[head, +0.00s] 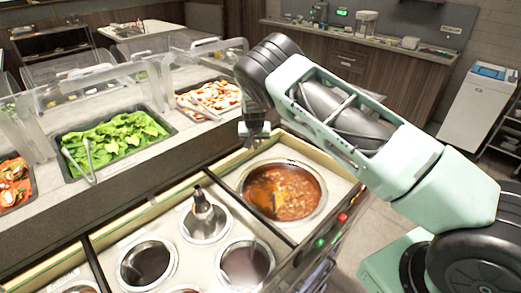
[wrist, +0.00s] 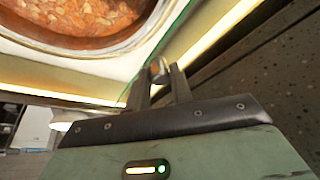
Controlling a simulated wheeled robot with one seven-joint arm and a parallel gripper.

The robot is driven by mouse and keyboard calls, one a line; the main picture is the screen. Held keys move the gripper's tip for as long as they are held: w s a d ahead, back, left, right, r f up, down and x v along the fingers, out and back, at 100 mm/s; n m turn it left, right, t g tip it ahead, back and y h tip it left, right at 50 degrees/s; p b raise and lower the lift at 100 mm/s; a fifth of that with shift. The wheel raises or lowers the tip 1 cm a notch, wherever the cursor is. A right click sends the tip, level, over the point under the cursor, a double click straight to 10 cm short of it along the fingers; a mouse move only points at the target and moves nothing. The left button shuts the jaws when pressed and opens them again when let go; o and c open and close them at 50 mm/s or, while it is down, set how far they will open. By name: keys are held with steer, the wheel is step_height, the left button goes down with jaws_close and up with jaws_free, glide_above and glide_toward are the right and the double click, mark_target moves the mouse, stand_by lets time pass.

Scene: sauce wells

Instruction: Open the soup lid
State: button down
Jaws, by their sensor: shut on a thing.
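The soup pot (head: 290,192) is a round steel well of orange-red soup at the right end of the counter. Its soup and rim also fill the upper left of the wrist view (wrist: 85,20). My gripper (head: 254,130) is at the back-left of the pot, above its rim. In the wrist view its fingers (wrist: 160,78) are shut around a small round metal knob (wrist: 158,68). A thin green edge, like that of a clear glass lid (wrist: 193,32), runs beside the knob. The lid's outline is hard to make out, and its exact tilt cannot be told.
Smaller round sauce wells (head: 147,263) lie left of the pot, one with a dark-handled ladle (head: 202,207). Behind are trays of lettuce (head: 115,143) and sliced food (head: 212,97) under clear guards. Coloured buttons (head: 331,230) line the counter's front edge.

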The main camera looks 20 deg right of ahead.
steer(key=shift+w+a, duration=0.1)
steer(key=c, duration=1.2)
jaws_free()
steer(key=shift+c, duration=0.2)
steer(key=shift+r, duration=0.1)
steer(key=b+v, duration=0.4)
steer(key=v, duration=1.3)
steer(key=shift+r, duration=0.15)
